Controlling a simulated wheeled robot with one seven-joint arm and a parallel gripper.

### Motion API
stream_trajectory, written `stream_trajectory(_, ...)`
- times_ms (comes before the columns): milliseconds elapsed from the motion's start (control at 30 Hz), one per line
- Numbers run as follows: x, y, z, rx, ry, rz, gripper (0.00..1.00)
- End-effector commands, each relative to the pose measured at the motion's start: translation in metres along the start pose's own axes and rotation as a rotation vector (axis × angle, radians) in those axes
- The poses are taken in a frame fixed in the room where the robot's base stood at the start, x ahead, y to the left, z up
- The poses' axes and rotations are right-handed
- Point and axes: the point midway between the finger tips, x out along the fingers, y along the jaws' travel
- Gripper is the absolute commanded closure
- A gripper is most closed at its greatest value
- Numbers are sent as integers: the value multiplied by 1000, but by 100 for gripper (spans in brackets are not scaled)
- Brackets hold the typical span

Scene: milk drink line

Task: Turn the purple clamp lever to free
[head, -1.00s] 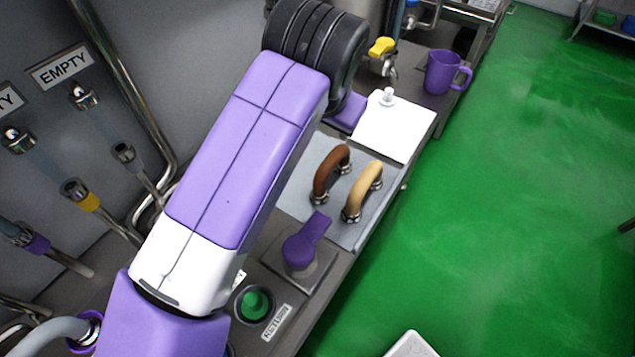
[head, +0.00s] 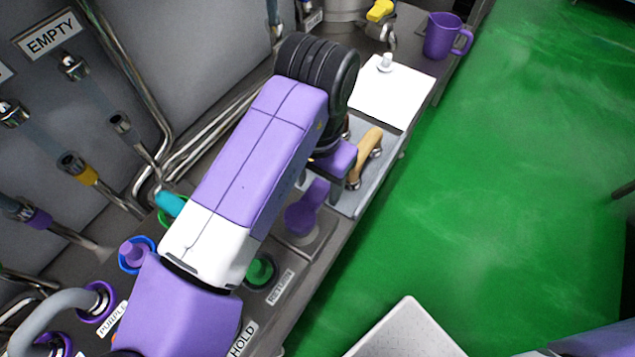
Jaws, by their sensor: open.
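The purple clamp lever (head: 305,208) stands on a square metal base on the counter, in the head view. Its handle points up and to the right, away from the green button. My gripper (head: 332,178) is just beyond the lever, over the handle's far end. The gripper is open, and its fingers are partly hidden by my arm. I cannot tell whether a finger touches the lever.
A green button (head: 260,270) is near the lever, by a RETURN label (head: 281,287). Green floor lies right.

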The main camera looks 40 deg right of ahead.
Motion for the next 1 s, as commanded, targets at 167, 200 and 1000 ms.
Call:
stream_trajectory(167,10,0,0,1,-1,-1,44)
stream_trajectory(200,11,0,0,1,0,-1,44)
stream_trajectory(1000,11,0,0,1,1,-1,100)
